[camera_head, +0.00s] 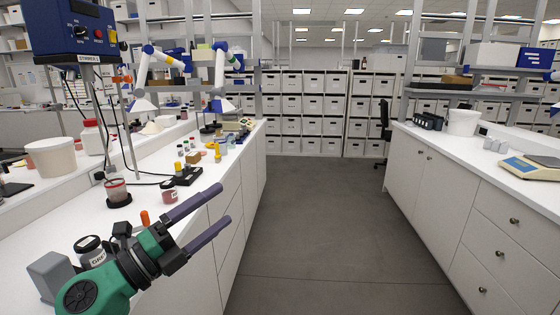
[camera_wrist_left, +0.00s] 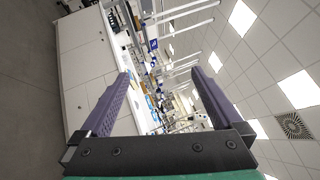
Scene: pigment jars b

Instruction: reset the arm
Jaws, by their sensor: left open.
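My left gripper (camera_head: 222,208) reaches in from the lower left of the head view, with a green and black wrist and two purple fingers. The fingers are apart with nothing between them. They point away over the front edge of the left bench (camera_head: 150,225). In the left wrist view, the two fingers of the gripper (camera_wrist_left: 165,80) stand wide apart against a sideways view of the bench and ceiling. A labelled jar (camera_head: 92,250) stands beside the wrist, partly hidden by it. My right gripper shows in neither view.
A jar with red contents (camera_head: 117,192), a small red-labelled jar (camera_head: 168,191) and a black block with yellow knobs (camera_head: 182,175) stand on the left bench. A white bucket (camera_head: 50,158) stands behind. The grey floor aisle (camera_head: 320,230) is clear.

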